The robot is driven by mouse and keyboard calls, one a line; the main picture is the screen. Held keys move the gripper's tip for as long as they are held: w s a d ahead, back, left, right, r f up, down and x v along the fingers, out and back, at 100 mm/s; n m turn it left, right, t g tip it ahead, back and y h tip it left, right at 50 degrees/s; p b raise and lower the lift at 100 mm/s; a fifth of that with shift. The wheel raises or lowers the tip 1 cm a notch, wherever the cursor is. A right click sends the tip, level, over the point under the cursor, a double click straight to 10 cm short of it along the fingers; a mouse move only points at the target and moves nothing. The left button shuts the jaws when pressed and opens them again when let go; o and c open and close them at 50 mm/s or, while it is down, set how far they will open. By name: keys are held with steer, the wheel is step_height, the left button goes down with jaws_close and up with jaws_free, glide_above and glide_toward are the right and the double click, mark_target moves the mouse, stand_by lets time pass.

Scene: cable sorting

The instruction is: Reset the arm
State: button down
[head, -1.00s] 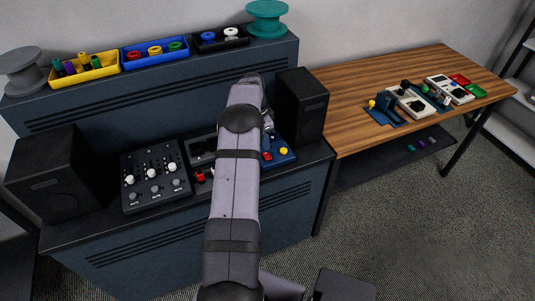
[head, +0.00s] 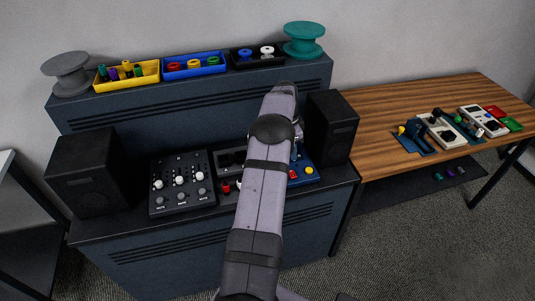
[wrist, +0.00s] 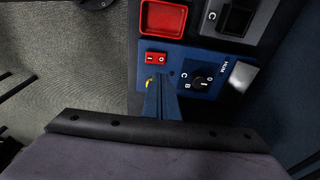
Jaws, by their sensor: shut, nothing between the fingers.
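My arm (head: 262,190) reaches up the middle of the head view, over the desk with the audio gear. In that view my gripper is mostly hidden behind the arm, close to the blue control box (head: 304,174). In the wrist view my gripper (wrist: 158,82) shows as narrow blue fingers, shut and empty. They point at the blue panel (wrist: 211,77), just below a red rocker switch (wrist: 156,58) and left of a black knob (wrist: 203,86). A yellow button (wrist: 149,84) is partly hidden by the fingers. I cannot tell whether they touch the panel.
Black speakers (head: 92,172) and (head: 331,127) flank a mixer (head: 181,183). The shelf above holds yellow (head: 128,86), blue (head: 195,73) and black (head: 257,64) trays between grey (head: 67,73) and teal (head: 304,40) spools. A wooden table (head: 375,115) stands right.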

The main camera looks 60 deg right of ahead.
steer(key=w+a+r+n, duration=0.2)
steer(key=w+a+n, duration=0.2)
steer(key=w+a, duration=0.3)
steer(key=w+a+r+n, duration=0.3)
steer(key=w+a, duration=0.4)
steer(key=w+a+r+n+t, duration=0.1)
steer(key=w+a+n, duration=0.15)
steer(key=a, duration=0.55)
steer(key=w+a+r+n, duration=0.15)
steer(key=a+n, duration=0.25)
steer(key=a, duration=0.4)
steer(key=s+a+n, duration=0.3)
steer(key=a+n, duration=0.4)
steer(key=a, duration=0.8)
steer(key=s+a+f+n+y, duration=0.1)
steer(key=s+a+n, duration=0.5)
steer(key=s+a, duration=0.4)
steer(key=shift+s+a+f+n+b, duration=0.25)
steer(key=shift+a+n+b, duration=0.1)
steer(key=shift+a, duration=0.15)
